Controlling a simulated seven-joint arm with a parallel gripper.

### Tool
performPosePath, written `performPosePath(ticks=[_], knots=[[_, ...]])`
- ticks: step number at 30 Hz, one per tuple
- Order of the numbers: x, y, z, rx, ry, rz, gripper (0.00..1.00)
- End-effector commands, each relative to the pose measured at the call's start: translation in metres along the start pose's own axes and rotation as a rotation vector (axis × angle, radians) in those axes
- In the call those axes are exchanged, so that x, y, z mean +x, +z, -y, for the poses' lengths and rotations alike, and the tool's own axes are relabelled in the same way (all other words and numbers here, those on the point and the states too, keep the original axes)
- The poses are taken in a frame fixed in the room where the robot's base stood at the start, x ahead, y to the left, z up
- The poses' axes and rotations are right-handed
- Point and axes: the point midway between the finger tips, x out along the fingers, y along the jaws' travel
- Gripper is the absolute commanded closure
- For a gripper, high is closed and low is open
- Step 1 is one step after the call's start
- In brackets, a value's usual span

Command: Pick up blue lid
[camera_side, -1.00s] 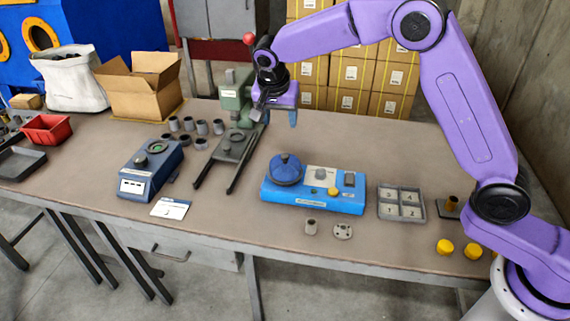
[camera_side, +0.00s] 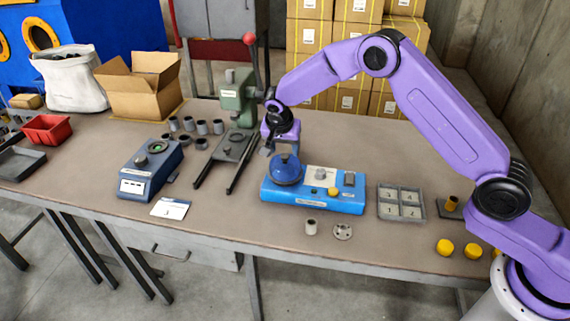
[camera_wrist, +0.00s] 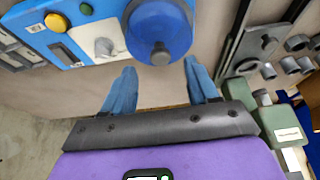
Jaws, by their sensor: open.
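The blue lid (camera_side: 285,172) is a round dome with a small knob, on the left end of the blue drum blaster machine (camera_side: 338,201). In the wrist view the lid (camera_wrist: 158,28) is at the top centre, its knob towards me. My gripper (camera_side: 282,148) is just above and behind the lid in the side view. In the wrist view its two blue fingers (camera_wrist: 162,80) are spread apart with nothing between them. The lid lies just beyond the fingertips in that view; I cannot tell whether they touch it.
The machine has a grey knob, a yellow button (camera_side: 333,191) and a switch. A green press (camera_side: 237,97) with a red-knobbed lever stands behind left. A numbered grey tray (camera_side: 402,203) lies to the right. A grey cup (camera_side: 311,227) and a round flange (camera_side: 343,232) stand in front.

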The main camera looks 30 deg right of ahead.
Motion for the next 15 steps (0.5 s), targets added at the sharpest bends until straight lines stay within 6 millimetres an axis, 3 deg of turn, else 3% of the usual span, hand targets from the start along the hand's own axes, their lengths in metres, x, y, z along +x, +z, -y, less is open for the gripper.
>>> performPosePath(ticks=[6, 15], knots=[[0.029, 0.000, 0.001, 0.002, 0.001, -0.001, 0.41], [0.035, 0.000, 0.001, 0.001, -0.001, -0.002, 0.41]])
